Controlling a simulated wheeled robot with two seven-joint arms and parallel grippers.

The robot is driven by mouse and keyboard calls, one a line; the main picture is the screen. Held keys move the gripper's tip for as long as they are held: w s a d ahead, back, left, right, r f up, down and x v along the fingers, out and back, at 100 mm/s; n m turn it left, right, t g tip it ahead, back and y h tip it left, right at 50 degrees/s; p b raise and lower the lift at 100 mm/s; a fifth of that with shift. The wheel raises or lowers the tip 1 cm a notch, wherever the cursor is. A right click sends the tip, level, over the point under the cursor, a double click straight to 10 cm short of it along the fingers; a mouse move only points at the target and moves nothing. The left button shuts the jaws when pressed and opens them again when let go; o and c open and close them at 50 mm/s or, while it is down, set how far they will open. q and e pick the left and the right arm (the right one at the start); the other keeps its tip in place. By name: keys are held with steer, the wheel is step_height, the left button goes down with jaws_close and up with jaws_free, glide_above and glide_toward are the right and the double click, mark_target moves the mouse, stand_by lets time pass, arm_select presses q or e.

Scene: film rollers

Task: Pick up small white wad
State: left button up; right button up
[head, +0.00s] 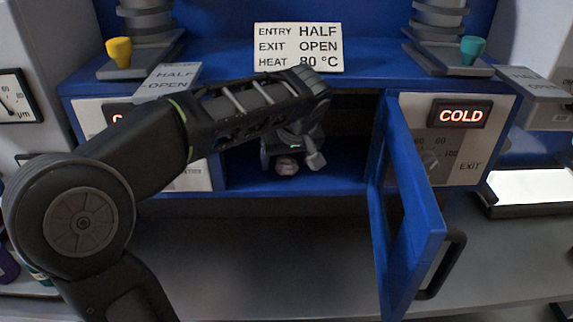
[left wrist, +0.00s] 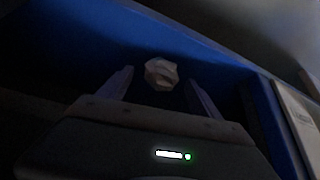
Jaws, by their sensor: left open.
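The small white wad (head: 287,168) lies on the floor of the open blue compartment, near its front edge. It looks crumpled and dim in the shade. My left gripper (head: 297,160) reaches into the compartment right at the wad. In the left wrist view the wad (left wrist: 161,74) sits at the mouth of the gripper (left wrist: 158,85), between and slightly beyond the two fingertips. The fingers are apart, with a gap on both sides of the wad. My right gripper is in neither view.
The blue door (head: 409,215) stands open to the right of the compartment, its black handle (head: 441,265) outward. A sign (head: 298,47) reading HALF, OPEN, 80 °C stands on top. A COLD display (head: 461,115) is at right. The grey counter (head: 260,255) below is clear.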

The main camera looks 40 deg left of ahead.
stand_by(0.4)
arm_select(q)
steer(key=c, duration=1.4)
steer(key=shift+r, duration=0.1)
steer(key=shift+c, duration=0.5)
steer(key=shift+d+r, duration=0.1)
steer(key=shift+r, duration=0.65)
steer(key=s+d+b, duration=0.2)
steer(key=s+d, duration=1)
steer(key=d, duration=0.1)
steer(key=shift+d, duration=0.2)
